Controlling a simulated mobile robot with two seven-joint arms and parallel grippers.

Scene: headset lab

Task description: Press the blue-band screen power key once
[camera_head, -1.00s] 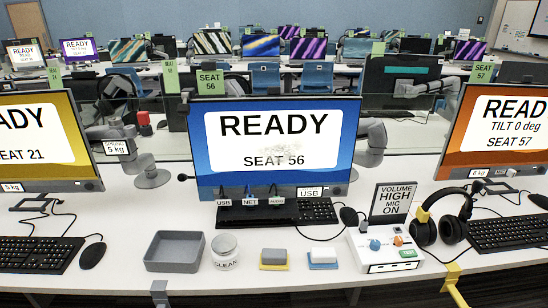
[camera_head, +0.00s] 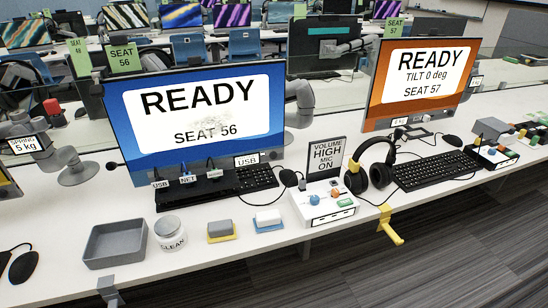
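The blue-band screen (camera_head: 200,118) stands at the middle left of the head view. It reads READY and SEAT 56 and has a pale smudge near its lower middle. Its power key is too small to make out. Tags for USB, NET and audio hang along its lower edge, and another USB tag (camera_head: 246,160) sits at its lower right. Neither of my grippers is in view.
In front of the screen are a keyboard (camera_head: 257,178), a grey tray (camera_head: 115,244), a CLEAN jar (camera_head: 170,233), two sponge-like blocks and a control box (camera_head: 323,204). Headphones (camera_head: 371,172) and an orange-band screen (camera_head: 420,85) stand right. A yellow bracket (camera_head: 390,226) juts from the table edge.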

